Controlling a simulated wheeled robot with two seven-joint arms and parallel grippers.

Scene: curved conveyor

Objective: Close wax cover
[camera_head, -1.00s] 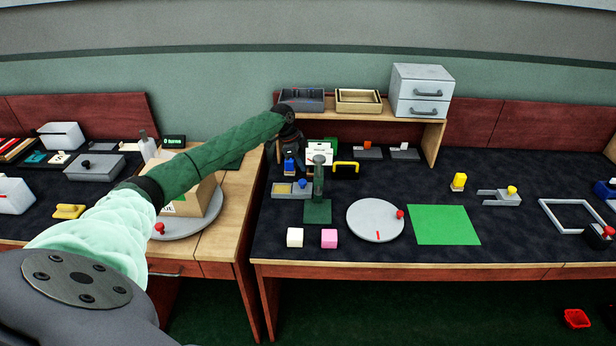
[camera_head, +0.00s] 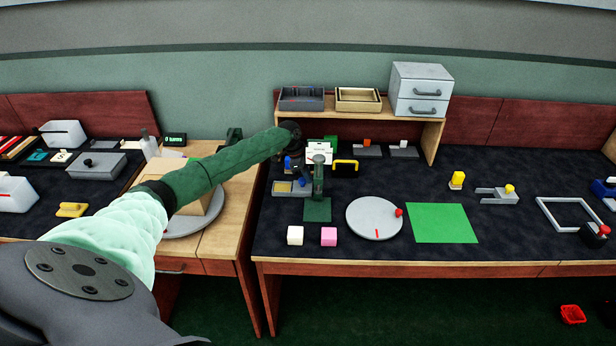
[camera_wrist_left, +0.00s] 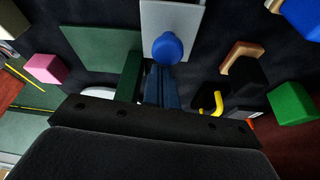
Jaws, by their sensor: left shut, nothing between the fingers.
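The wax tray (camera_head: 279,194) is a low grey box with a yellow patch of wax (camera_head: 283,187) showing at its left. Its right part is grey with a blue knob (camera_head: 302,183). In the left wrist view the round blue knob (camera_wrist_left: 168,47) stands on a pale grey plate (camera_wrist_left: 158,15). My left gripper (camera_wrist_left: 161,72) is shut and empty, its fingertips close beside the knob; I cannot tell if they touch. In the head view the fingertips are hidden among the objects behind the tray. My right gripper is out of view.
A green press (camera_head: 318,205) stands right of the tray. White (camera_head: 295,235) and pink (camera_head: 328,236) cubes lie in front. A black block with a yellow handle (camera_head: 346,164) and a blue-topped item (camera_head: 288,162) stand behind. A round grey turntable (camera_head: 374,220) is farther right.

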